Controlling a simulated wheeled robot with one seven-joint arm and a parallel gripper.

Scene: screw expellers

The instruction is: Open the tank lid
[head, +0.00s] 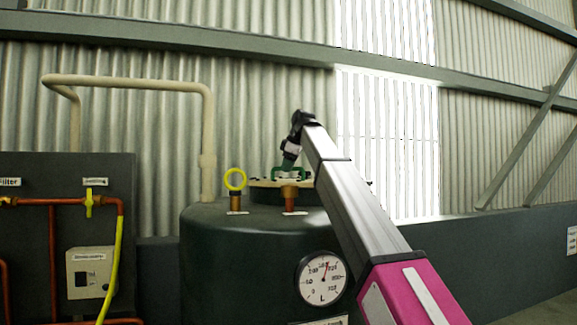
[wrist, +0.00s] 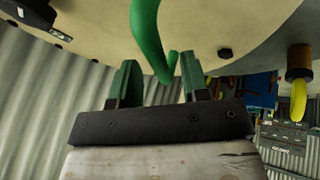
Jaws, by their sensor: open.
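The tank (head: 235,260) is a large dark green cylinder in the head view. Its round beige lid (head: 260,184) lies flat on top, with dark bolts around its edge. A green handle (head: 274,172) stands on the lid, partly hidden by my gripper (head: 290,161). In the wrist view the lid (wrist: 225,25) fills the top, and the green handle (wrist: 148,35) reaches down towards the space between the fingers. My gripper (wrist: 160,75) is open, its two green fingers apart on either side of the handle's lower part. I cannot tell whether a finger touches the handle.
A yellow ring on a brass fitting (head: 236,182) and a brass fitting (head: 289,196) stand on the tank top near the lid. A dial gauge (head: 322,279) is on the tank front. A beige pipe (head: 207,130) rises behind. A dark panel with copper pipes (head: 60,202) stands at left.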

